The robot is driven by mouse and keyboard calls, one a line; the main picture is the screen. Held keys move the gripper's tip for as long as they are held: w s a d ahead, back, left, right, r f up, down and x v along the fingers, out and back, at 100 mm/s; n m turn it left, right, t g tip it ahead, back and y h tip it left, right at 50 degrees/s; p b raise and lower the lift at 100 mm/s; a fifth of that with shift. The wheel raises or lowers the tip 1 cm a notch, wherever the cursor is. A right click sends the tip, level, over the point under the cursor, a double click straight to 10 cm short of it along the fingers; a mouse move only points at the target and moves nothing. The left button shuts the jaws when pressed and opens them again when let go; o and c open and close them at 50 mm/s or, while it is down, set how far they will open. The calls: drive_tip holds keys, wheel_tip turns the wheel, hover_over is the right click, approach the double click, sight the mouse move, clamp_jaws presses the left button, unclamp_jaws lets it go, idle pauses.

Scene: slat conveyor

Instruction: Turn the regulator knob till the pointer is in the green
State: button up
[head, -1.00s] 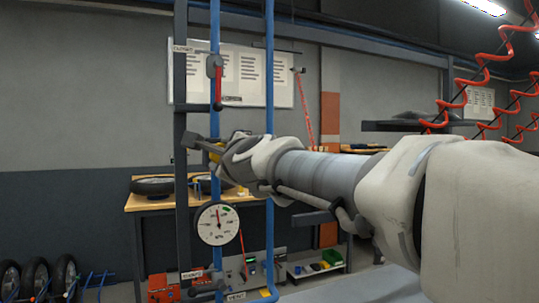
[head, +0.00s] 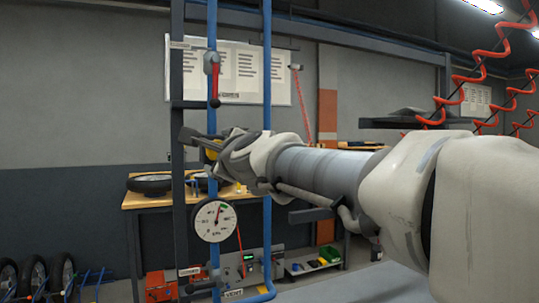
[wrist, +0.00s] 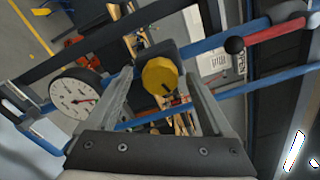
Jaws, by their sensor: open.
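The yellow regulator knob (wrist: 160,77) has a dark mark on its face and sits between the two fingers of my gripper (wrist: 159,82) in the wrist view. The fingers are open, one on each side of it, with a visible gap; contact cannot be made out. In the head view the knob (head: 211,151) is mostly hidden by my gripper (head: 198,143). The round white gauge (head: 214,221) hangs below on the blue pipe. Its red pointer leans up and right, close to the green patch (head: 224,207); whether it lies inside is too small to tell. The gauge also shows in the wrist view (wrist: 75,94).
A red-handled valve (head: 215,84) is on the blue pipe above the knob. A dark upright post (head: 178,220) stands just left of the pipe. A wooden bench (head: 150,199) with wheels is behind. Red coiled hoses (head: 480,68) hang at the right.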

drive_tip(key=p+v, duration=0.1)
drive_tip(key=v, duration=1.5)
drive_tip(key=shift+s+d, duration=0.2)
drive_tip(key=shift+s, duration=0.15)
drive_tip(key=s+d+f+n+g+h, duration=0.25)
drive_tip(key=d+f+n, duration=0.3)
drive_tip(key=f, duration=0.45)
drive_tip(key=s+d+f+n+g+h, duration=0.2)
drive_tip(key=s+d+f+n+g, duration=0.15)
drive_tip(key=f+n, duration=0.55)
drive_tip(key=s+d+f+n+g+h, duration=0.2)
drive_tip(key=s+d+f, duration=0.25)
drive_tip(key=f, duration=0.25)
drive_tip(key=s+d+f+n+g+h, duration=0.2)
drive_tip(key=s+d+f+g, duration=0.15)
drive_tip(key=d+f, duration=0.25)
wheel_tip(320, 180, up, 14)
drive_tip(key=p, duration=1.3)
drive_tip(key=shift+w+a+f+t+y+p, duration=0.15)
drive_tip(key=shift+w+a+t+y+p, duration=0.1)
drive_tip(key=shift+a+t+y+p, duration=0.15)
idle(0.5)
